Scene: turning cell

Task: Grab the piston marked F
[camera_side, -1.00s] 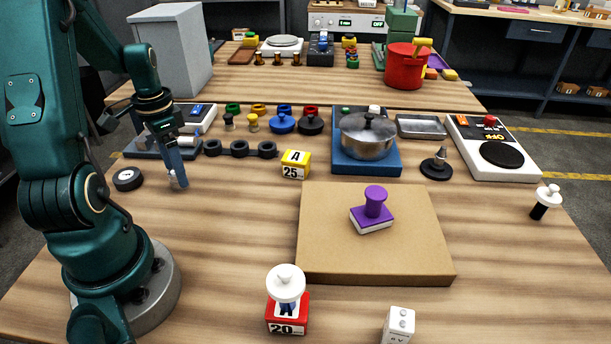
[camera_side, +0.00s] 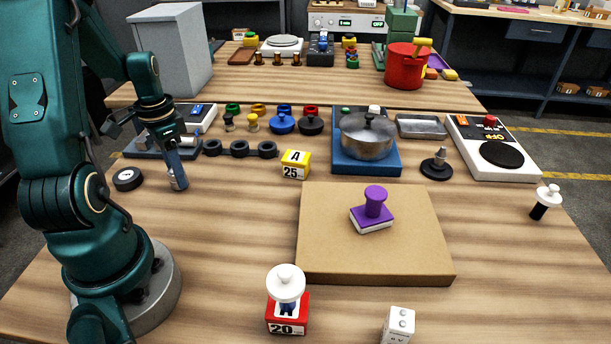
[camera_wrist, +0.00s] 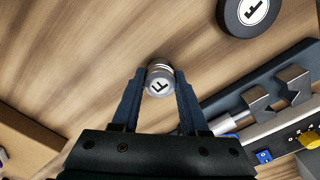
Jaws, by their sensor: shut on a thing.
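The piston marked F (camera_wrist: 160,82) is a small grey metal cylinder with a white top bearing a black F. In the wrist view it sits between the tips of my gripper (camera_wrist: 158,80), which is shut on it with one blue finger on each side. In the side view my gripper (camera_side: 177,180) points down at the left of the wooden table, and its fingers hide most of the piston. I cannot tell from this whether the piston still touches the table.
A black disc (camera_side: 127,179), marked F in the wrist view (camera_wrist: 250,12), lies close by on the left. A grey device (camera_wrist: 275,95) stands near my gripper. A yellow block (camera_side: 296,163) and a brown board (camera_side: 425,250) are to the right. Bare table lies between.

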